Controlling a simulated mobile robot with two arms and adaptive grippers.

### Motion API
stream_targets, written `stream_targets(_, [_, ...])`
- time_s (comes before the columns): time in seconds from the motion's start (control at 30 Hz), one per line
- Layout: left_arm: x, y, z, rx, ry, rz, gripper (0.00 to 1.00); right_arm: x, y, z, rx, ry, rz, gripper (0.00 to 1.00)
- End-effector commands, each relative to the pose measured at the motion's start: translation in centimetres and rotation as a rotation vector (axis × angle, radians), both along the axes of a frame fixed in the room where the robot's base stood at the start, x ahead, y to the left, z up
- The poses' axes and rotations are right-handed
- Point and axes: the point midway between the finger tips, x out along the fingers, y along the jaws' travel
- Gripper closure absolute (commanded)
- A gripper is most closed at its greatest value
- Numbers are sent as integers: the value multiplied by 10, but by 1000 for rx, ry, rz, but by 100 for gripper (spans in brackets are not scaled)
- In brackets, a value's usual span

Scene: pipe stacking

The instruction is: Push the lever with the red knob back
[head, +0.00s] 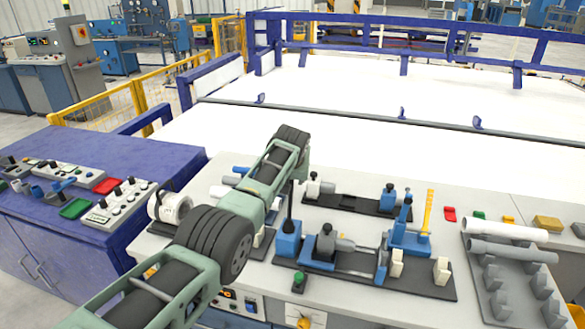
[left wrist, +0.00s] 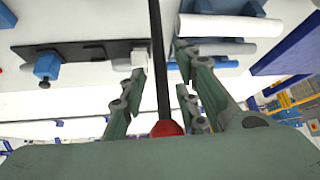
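The lever is a thin black rod (head: 291,205) rising from a blue block (head: 287,240) at the left end of a black plate; its top is hidden behind my left arm in the head view. The left wrist view shows its black rod (left wrist: 158,60) running down the picture to the red knob (left wrist: 167,128), close to my palm. My left gripper (left wrist: 161,60) is open, with green fingers on either side of the rod in that view. Whether a finger touches the lever I cannot tell. My right gripper is in neither view.
Blue clamps (head: 325,243) stand right of the lever, near a yellow upright handle (head: 427,210). A pipe rack (head: 490,290) with pipes is at the right. A blue control desk (head: 110,150) is at the left. The white bed (head: 330,90) behind is mostly clear.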

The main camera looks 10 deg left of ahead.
Motion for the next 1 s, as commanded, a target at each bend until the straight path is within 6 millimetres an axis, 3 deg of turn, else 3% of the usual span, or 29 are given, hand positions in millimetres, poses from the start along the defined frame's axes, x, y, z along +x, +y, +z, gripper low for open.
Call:
stream_targets(0.2, [-11, -2, 13, -2, -2, 1, 71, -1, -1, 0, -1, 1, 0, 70])
stream_targets(0.73, [-54, -14, 81, -1, -6, -1, 71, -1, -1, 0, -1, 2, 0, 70])
stream_targets(1.0, [-62, -15, 92, 0, -3, -2, 71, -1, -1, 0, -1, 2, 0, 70])
